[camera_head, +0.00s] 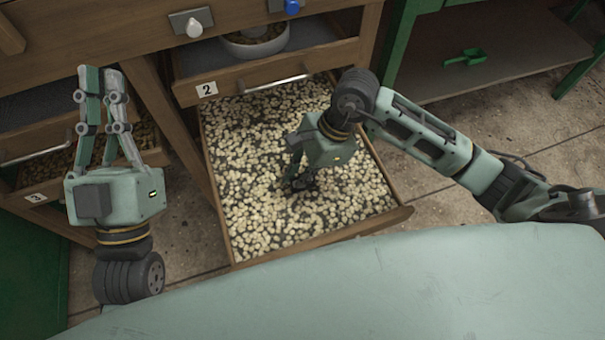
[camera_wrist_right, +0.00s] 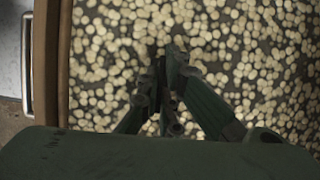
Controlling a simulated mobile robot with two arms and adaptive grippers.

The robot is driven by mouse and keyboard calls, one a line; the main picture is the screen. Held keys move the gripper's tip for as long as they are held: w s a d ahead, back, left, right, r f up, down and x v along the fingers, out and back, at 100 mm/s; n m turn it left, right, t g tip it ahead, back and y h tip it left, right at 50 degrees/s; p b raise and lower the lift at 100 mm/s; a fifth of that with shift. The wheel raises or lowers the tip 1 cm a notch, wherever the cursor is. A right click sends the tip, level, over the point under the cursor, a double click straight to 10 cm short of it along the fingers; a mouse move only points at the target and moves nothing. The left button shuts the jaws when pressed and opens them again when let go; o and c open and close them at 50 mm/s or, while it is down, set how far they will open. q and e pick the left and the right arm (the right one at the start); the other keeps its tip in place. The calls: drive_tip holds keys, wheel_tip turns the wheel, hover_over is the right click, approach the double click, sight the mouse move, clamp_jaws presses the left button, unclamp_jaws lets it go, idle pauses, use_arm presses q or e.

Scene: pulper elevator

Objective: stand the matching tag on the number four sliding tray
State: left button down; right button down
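A wide wooden sliding tray (camera_head: 330,233) is pulled out, filled with pale bean-like pieces. No number shows on it; its front face is turned out of sight. My right gripper (camera_head: 300,184) points down into this tray, its fingertips at the pieces. In the right wrist view its fingers (camera_wrist_right: 165,62) come together at the tips, with no tag visible between them. My left gripper (camera_head: 101,72) is raised at the left, fingers pointing up, with a narrow empty gap between the tips. I make out no loose number tag in either view.
A tray labelled 2 (camera_head: 228,82) sits above, holding a bowl (camera_head: 256,42). A tray labelled 3 (camera_head: 60,183) is at the left. White (camera_head: 193,27) and blue (camera_head: 292,7) knobs are above. A green scoop (camera_head: 468,57) lies on a shelf at right.

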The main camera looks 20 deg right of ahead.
drive_tip(key=shift+f, duration=0.1)
drive_tip(key=c, duration=2)
unclamp_jaws()
use_arm(q)
drive_tip(key=shift+s+r, duration=0.25)
drive_tip(key=shift+r, duration=0.05)
drive_tip(key=shift+w, duration=0.1)
